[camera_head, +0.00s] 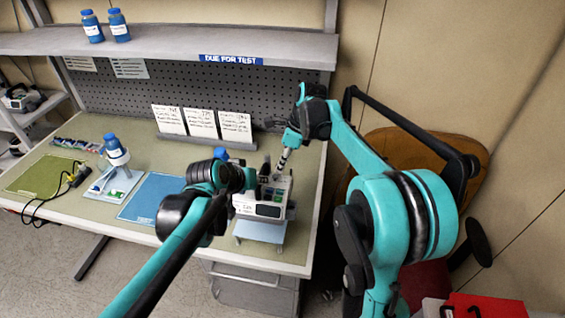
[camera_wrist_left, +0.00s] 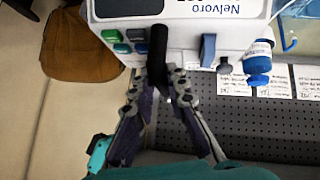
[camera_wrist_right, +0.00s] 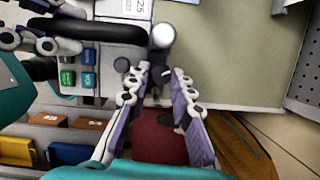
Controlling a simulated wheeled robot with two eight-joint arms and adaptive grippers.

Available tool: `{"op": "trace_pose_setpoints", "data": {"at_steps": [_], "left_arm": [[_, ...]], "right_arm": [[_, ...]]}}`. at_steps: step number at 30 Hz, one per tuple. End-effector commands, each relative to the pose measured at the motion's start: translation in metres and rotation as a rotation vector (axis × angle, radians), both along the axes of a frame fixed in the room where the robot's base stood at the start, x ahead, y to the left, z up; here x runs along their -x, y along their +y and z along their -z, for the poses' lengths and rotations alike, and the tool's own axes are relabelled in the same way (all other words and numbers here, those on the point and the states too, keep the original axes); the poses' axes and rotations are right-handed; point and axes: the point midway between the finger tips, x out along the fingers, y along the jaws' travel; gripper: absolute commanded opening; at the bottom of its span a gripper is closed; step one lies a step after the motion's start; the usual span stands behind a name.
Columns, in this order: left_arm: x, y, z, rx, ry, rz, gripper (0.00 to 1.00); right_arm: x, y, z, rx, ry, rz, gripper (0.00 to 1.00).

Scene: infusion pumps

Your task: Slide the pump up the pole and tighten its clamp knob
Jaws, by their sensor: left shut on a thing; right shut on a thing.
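The white pump (camera_head: 259,208) sits near the front right corner of the bench, with a dark display and green and blue buttons. My left gripper (camera_wrist_left: 163,72) is shut on the pump's black carry handle (camera_wrist_left: 158,42). In the right wrist view this handle (camera_wrist_right: 95,29) runs across the pump's top. The silver pole (camera_wrist_right: 163,36) shows nearly end-on beside the pump there. My right gripper (camera_wrist_right: 161,72) is shut beside the pole, on what looks like the clamp knob, mostly hidden between the fingers. In the head view my right gripper (camera_head: 283,160) reaches down behind the pump.
A blue mat (camera_head: 152,197), a stand with a blue bottle (camera_head: 115,150) and a green mat (camera_head: 40,175) lie to the left. White cards (camera_head: 202,124) stand against the pegboard. A shelf (camera_head: 170,43) overhangs the back. A chair (camera_head: 430,150) stands right.

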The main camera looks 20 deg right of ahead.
Motion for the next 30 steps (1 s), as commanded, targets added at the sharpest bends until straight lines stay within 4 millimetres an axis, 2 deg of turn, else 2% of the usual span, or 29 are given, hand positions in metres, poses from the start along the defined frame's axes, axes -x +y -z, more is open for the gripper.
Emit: {"op": "trace_pose_setpoints", "data": {"at_steps": [1, 2, 13, 30], "left_arm": [[0.001, 0.0, -0.001, 0.001, -0.001, 0.0, 0.0], [0.001, 0.0, -0.001, 0.001, -0.001, 0.0, 0.0], [0.0, 0.0, -0.001, 0.001, -0.001, 0.0, 0.0], [0.0, 0.0, -0.001, 0.001, -0.001, 0.0, 0.0]], "right_arm": [[-0.001, -0.001, 0.001, 0.004, -0.004, 0.036, 0.24], [-0.001, -0.002, 0.001, 0.003, -0.005, 0.032, 0.32], [-0.001, -0.001, -0.003, 0.002, -0.002, 0.026, 0.33], [-0.001, -0.001, -0.05, 0.001, -0.002, 0.024, 0.33]]}}
